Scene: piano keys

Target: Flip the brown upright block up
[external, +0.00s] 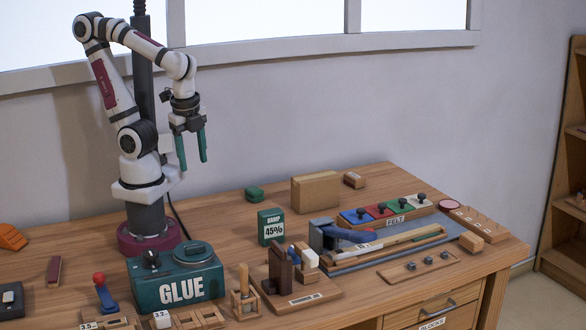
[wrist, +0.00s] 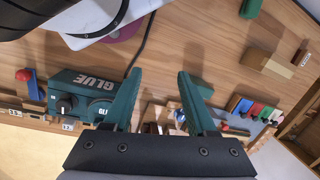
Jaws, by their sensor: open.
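A dark brown upright block (external: 278,263) stands on a flat wooden base (external: 302,299) near the front middle of the bench in the external view. A small white block (external: 309,258) and a blue piece stand close beside it. My gripper (external: 193,164) is open and empty, high above the bench, to the left of and well above the brown block. Its two green fingers point down. In the wrist view my gripper (wrist: 159,76) spreads over bare wood. Small pieces show between the fingers, low in that view, too small and partly covered to tell the brown block clearly.
A green glue box (external: 178,279) stands left of the brown block, with a green 45% box (external: 271,227) behind it. A blue-handled lever (external: 345,234) and wooden strips lie to the right. A tan block (external: 315,191) stands at the back. Bare bench lies behind the glue box.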

